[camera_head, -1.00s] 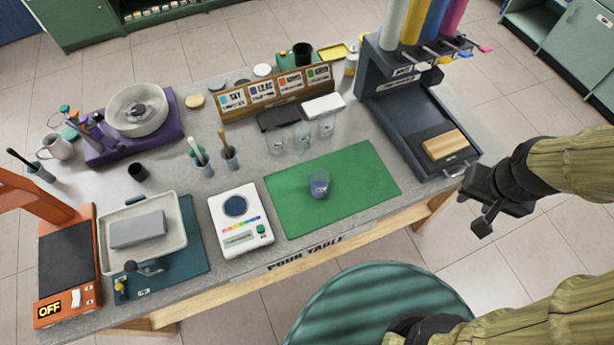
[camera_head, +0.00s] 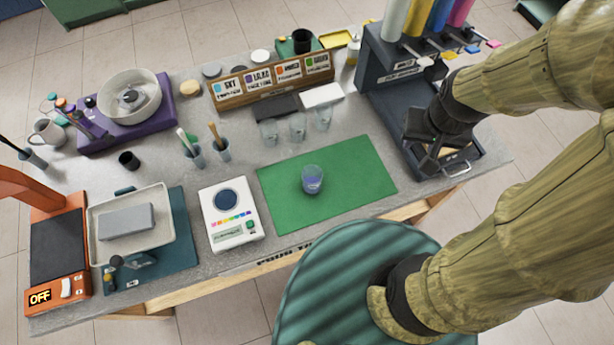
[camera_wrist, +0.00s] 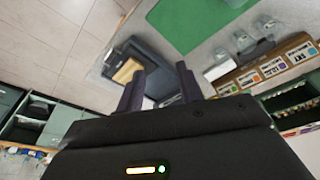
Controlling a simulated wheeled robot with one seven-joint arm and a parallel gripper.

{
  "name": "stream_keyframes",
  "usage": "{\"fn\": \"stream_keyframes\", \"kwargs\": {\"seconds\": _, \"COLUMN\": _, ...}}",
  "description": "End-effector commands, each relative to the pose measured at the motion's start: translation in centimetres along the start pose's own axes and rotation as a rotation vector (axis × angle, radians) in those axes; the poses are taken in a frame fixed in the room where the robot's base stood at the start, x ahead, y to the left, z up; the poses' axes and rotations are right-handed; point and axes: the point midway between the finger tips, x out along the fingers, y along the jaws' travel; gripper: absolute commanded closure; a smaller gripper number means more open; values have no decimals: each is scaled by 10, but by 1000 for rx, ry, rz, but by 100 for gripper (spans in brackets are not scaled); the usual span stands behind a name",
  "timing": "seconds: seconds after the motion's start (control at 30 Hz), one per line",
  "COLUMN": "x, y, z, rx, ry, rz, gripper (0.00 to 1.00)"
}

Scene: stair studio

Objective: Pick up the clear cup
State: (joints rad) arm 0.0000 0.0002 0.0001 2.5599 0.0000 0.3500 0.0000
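A clear cup (camera_head: 312,180) with purple contents stands upright on the green mat (camera_head: 350,165). Three more clear cups stand in a row behind the mat: left (camera_head: 269,132), middle (camera_head: 297,126) and right (camera_head: 322,118). My gripper (camera_head: 424,150) is above the dark rack's tray, right of the mat and apart from every cup. In the wrist view its two fingers (camera_wrist: 160,86) stand apart with nothing between them. The green mat (camera_wrist: 195,28) shows at the top there, with clear cups (camera_wrist: 243,42) to its right.
A dark rack (camera_head: 385,85) with coloured tubes stands at the back right. A white scale (camera_head: 231,225) is left of the mat. A labelled wooden holder (camera_head: 270,88) stands behind the cups. A round ribbed green top (camera_head: 330,285) is in front of the table.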

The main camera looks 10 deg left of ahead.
Motion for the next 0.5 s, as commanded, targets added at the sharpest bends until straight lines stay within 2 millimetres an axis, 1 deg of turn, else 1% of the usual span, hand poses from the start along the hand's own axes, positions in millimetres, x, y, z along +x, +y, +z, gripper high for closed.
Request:
{"fn": "stream_keyframes", "kwargs": {"seconds": 0.2, "x": 0, "y": 0, "z": 0, "rx": 0, "ry": 0, "rz": 0, "gripper": 64}}
{"fn": "stream_keyframes", "kwargs": {"seconds": 0.27, "x": 0, "y": 0, "z": 0, "rx": -1, "ry": -1, "rz": 0, "gripper": 52}}
{"fn": "stream_keyframes", "kwargs": {"seconds": 0.3, "x": 1, "y": -1, "z": 0, "rx": -8, "ry": -4, "rz": 0, "gripper": 44}}
{"fn": "stream_keyframes", "kwargs": {"seconds": 0.37, "x": 4, "y": -5, "z": 0, "rx": -29, "ry": -14, "rz": -1, "gripper": 32}}
{"fn": "stream_keyframes", "kwargs": {"seconds": 0.4, "x": 8, "y": -8, "z": 1, "rx": -53, "ry": -25, "rz": -2, "gripper": 24}}
{"fn": "stream_keyframes", "kwargs": {"seconds": 0.43, "x": 11, "y": -12, "z": 1, "rx": -77, "ry": -37, "rz": -2, "gripper": 21}}
{"fn": "stream_keyframes", "kwargs": {"seconds": 0.5, "x": 22, "y": -23, "z": 4, "rx": -154, "ry": -76, "rz": -1, "gripper": 21}}
